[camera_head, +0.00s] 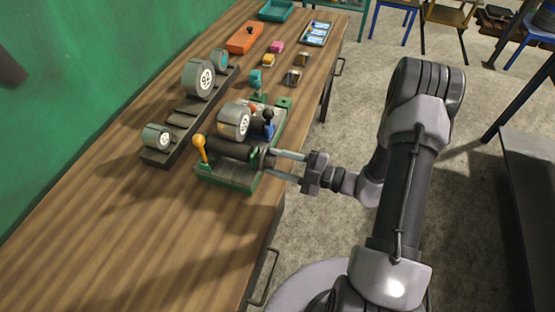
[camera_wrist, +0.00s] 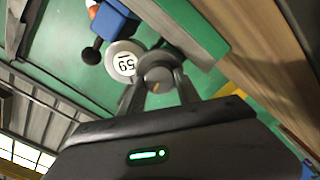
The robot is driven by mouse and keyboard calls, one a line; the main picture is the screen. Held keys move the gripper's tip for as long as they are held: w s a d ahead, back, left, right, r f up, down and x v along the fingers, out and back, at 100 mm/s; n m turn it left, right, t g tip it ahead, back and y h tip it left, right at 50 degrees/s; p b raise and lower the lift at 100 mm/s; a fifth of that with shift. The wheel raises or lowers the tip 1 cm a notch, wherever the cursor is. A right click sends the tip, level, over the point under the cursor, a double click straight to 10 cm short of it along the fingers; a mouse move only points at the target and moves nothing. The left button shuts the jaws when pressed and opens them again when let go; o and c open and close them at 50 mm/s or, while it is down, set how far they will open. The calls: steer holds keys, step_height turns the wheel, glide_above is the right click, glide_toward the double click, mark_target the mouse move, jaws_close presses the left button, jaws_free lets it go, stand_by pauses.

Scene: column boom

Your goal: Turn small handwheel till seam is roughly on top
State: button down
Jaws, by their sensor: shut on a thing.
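The small handwheel (camera_wrist: 157,72) is a dark grey round knob on the side of the green machine (camera_head: 228,185). My gripper (camera_wrist: 160,82) is shut on it, one finger on each side, as the wrist view shows. A small orange mark shows near the knob's lower edge in that view; I cannot tell whether it is the seam. In the head view my gripper (camera_head: 272,162) reaches the machine's right side from the right, and its fingers hide most of the handwheel. A grey drum with a numbered white face (camera_head: 235,120) sits on the machine, above a dark roller.
A yellow-knobbed lever (camera_head: 199,145) and a blue part with a black knob (camera_head: 268,122) stand on the machine. A dark rack (camera_head: 180,121) with several grey drums lies to its left. An orange box (camera_head: 245,38) is farther back. The bench front is clear.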

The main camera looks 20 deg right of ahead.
steer(key=n, duration=0.4)
steer(key=shift+f+n+p, duration=0.1)
steer(key=shift+n+p, duration=0.2)
steer(key=shift+p, duration=0.05)
steer(key=n, duration=0.4)
steer(key=shift+f+n, duration=0.1)
steer(key=shift+n, duration=0.2)
steer(key=n+b, duration=0.1)
steer(key=n, duration=0.3)
steer(key=shift+f, duration=0.15)
steer(key=shift+n+b, duration=0.55)
steer(key=shift+n, duration=1.85)
steer(key=c, duration=0.9)
jaws_free()
steer(key=shift+o, duration=0.2)
